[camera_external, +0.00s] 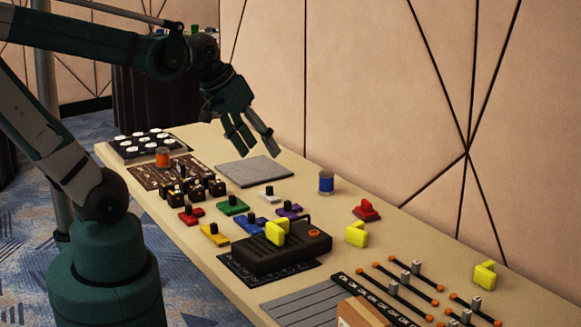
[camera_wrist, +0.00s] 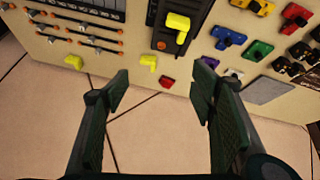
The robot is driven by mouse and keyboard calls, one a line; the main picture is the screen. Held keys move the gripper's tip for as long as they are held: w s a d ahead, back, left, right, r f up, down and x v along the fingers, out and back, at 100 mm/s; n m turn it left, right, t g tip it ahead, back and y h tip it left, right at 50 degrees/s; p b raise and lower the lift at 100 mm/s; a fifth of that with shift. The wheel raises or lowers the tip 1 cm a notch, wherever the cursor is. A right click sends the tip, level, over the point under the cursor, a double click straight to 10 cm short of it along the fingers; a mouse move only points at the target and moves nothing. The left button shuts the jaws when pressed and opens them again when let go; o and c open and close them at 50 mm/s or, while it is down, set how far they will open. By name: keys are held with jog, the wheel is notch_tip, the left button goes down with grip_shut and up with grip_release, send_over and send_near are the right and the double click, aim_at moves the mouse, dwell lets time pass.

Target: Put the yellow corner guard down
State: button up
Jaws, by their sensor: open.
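Several yellow corner guards are in view. One yellow corner guard (camera_external: 277,232) rests on top of a black case (camera_external: 290,252); in the wrist view this guard (camera_wrist: 177,24) is at the top. A second yellow guard (camera_external: 356,235) sits on the table right of the case, and a third yellow guard (camera_external: 485,275) is near the table's right back edge. They also show in the wrist view as the second (camera_wrist: 148,62) and third (camera_wrist: 74,61). My gripper (camera_external: 251,138) is open and empty, raised above the far part of the table, apart from all guards. It spans the wrist view (camera_wrist: 163,85).
A grey mat (camera_external: 254,171) lies below my gripper. A blue can (camera_external: 326,182) and a red piece (camera_external: 367,211) stand near the wall. Several colored blocks, an orange spool (camera_external: 163,157) and rods with orange ends (camera_external: 411,284) crowd the table. A cardboard box (camera_external: 362,313) is at the front.

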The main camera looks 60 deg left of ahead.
jog(key=shift+s+d+r+m+t, duration=0.25)
jog(key=shift+s+r+m, duration=0.2)
jog(key=shift+m, duration=0.25)
jog(key=shift+s+d+r+m+t, duration=0.15)
jog(key=shift+s+r+m+t, duration=0.2)
jog(key=shift+m, duration=0.35)
